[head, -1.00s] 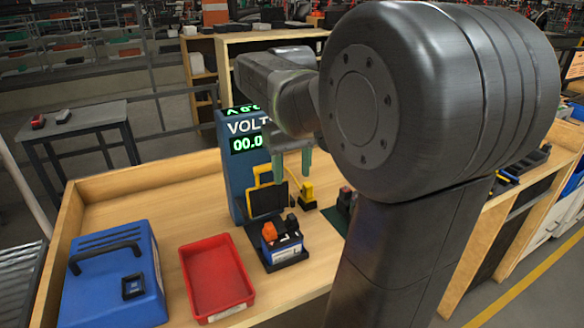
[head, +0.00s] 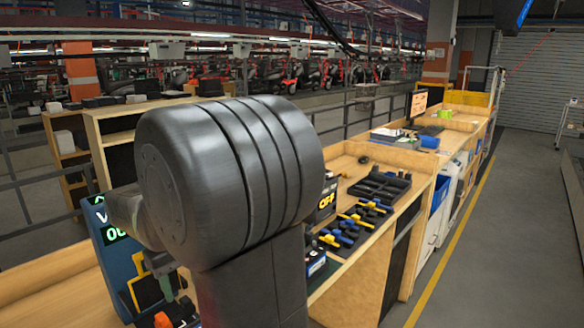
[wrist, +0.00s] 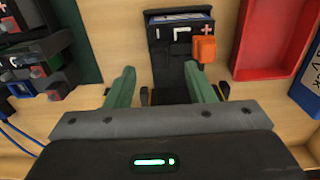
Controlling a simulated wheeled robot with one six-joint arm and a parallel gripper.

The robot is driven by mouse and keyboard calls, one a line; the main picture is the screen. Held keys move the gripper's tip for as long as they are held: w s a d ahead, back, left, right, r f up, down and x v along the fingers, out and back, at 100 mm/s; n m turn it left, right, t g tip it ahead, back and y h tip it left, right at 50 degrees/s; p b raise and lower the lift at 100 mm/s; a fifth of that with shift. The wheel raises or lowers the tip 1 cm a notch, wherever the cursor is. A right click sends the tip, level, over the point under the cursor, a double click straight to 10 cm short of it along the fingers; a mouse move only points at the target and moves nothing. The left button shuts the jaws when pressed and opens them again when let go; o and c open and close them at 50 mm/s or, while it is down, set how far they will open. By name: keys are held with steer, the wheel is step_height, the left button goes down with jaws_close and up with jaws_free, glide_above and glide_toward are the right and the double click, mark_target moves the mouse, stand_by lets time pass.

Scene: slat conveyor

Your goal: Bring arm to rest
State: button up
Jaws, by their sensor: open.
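My gripper (wrist: 158,88) is open, with its two green fingers apart and nothing held between them. In the wrist view a dark battery with an orange terminal cap (wrist: 203,50) stands just beyond the fingertips, apart from them as far as I can tell. In the head view the gripper is at the lower left, mostly hidden behind my arm, in front of the blue volt meter (head: 117,262).
The wrist view shows a red tray (wrist: 275,38) at right, a blue box (wrist: 306,98) at the right edge, and dark parts on a green mat (wrist: 82,62) at left. In the head view a black tray (head: 376,186) and several yellow-and-blue tools lie on the bench; clear floor (head: 500,230) is at right.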

step_height(320, 180, down, 5)
steer(key=shift+f, duration=0.1)
steer(key=shift+r+p, duration=0.4)
steer(key=shift+r, duration=0.1)
steer(key=shift+f, duration=0.15)
